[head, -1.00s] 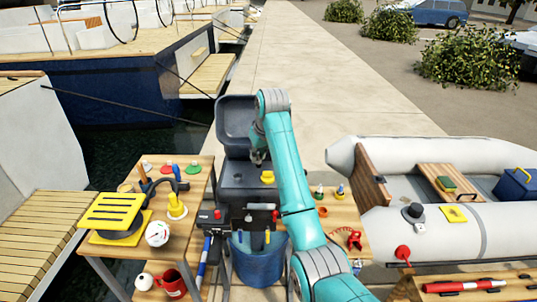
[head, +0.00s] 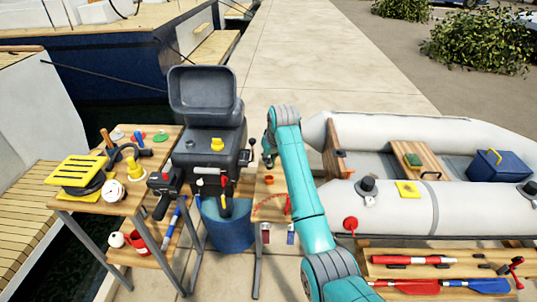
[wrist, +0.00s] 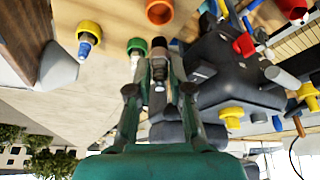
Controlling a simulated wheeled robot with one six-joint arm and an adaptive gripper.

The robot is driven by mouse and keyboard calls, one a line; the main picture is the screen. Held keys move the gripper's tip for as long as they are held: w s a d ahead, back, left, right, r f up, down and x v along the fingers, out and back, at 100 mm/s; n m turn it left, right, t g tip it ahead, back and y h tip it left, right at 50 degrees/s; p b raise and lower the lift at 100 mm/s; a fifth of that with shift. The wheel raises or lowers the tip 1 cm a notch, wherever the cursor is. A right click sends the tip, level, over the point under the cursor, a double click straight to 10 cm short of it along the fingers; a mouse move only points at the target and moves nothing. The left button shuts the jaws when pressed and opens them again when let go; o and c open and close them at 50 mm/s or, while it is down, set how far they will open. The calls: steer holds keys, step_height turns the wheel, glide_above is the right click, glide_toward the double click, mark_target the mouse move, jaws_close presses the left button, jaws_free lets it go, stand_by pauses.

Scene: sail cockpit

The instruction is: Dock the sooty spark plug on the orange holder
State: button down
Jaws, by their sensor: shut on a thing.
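My gripper (wrist: 158,78) is shut on a spark plug (wrist: 158,50) with a dark, sooty-looking end, held between the fingertips in the wrist view. The orange holder (wrist: 160,11) is an open ring on the small wooden table, apart from the plug in that view. It also shows in the head view (head: 269,180), just below my wrist. A green holder (wrist: 138,46) is close beside the held plug in the wrist picture. A yellow holder (wrist: 89,30) with a blue-banded plug stands farther left. In the head view my arm hides the fingers and part of the table.
A dark grill-like unit (head: 208,150) with an open lid stands left of the small table. A blue bucket (head: 228,228) is below it. The inflatable boat (head: 330,185) lies to the right.

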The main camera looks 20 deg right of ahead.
mark_target(270, 168)
steer(key=shift+f, duration=2.45)
steer(key=shift+f, duration=0.55)
steer(key=c, duration=1.3)
jaws_free()
steer(key=shift+c, duration=0.2)
steer(key=v, duration=1.1)
